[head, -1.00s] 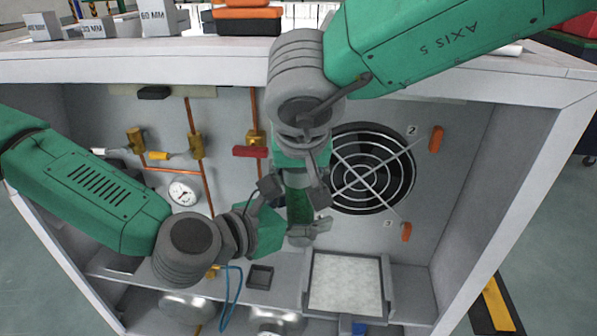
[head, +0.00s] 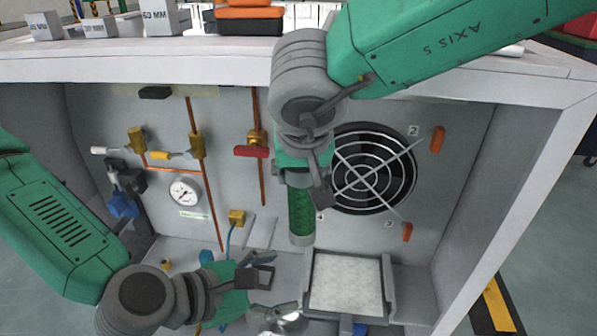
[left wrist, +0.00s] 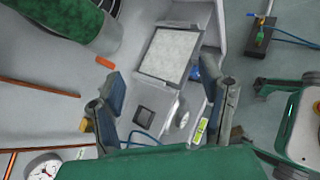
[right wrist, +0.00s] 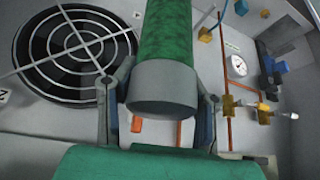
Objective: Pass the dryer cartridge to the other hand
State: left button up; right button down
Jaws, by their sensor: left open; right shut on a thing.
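The dryer cartridge (head: 301,214) is a green cylinder with grey ends. It hangs roughly upright below my right gripper (head: 304,186), left of the round fan grille. In the right wrist view the jaws (right wrist: 158,98) close around its grey end, and its green body (right wrist: 165,38) extends away. My left gripper (head: 265,287) is low and left of the cartridge, apart from it, with its fingers spread. In the left wrist view the space between the fingers (left wrist: 168,92) is empty, and a green cylinder (left wrist: 62,18), the cartridge, shows at the top left.
The fan grille (head: 370,170) is in the back panel. Copper pipes with valves (head: 196,145) and a gauge (head: 184,191) are left. A tray with a pale filter pad (head: 346,286) stands lower right. The cabinet's top edge (head: 180,57) passes behind my right arm.

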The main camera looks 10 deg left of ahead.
pick_arm(q)
jog(key=s+a+f+m+g+y, duration=0.2)
jog(key=s+a+f+m, duration=0.1)
jog(key=s+f+m, duration=0.3)
jog(key=s+a+f+m+g+y, duration=0.25)
jog(key=s+f+m, duration=0.25)
jog(key=f, duration=0.4)
jog(key=s+a+f+m+g+y, duration=0.1)
jog(key=s+a+f+m+y, duration=0.1)
jog(key=a+m, duration=0.4)
jog(key=s+a+f+m+g+y, duration=0.2)
jog(key=a+m, duration=0.4)
jog(key=a, duration=0.3)
notch_tip(320, 180, down, 2)
jog(key=shift+s+f, duration=0.25)
jog(key=shift+s, duration=0.65)
jog(key=shift+y, duration=0.25)
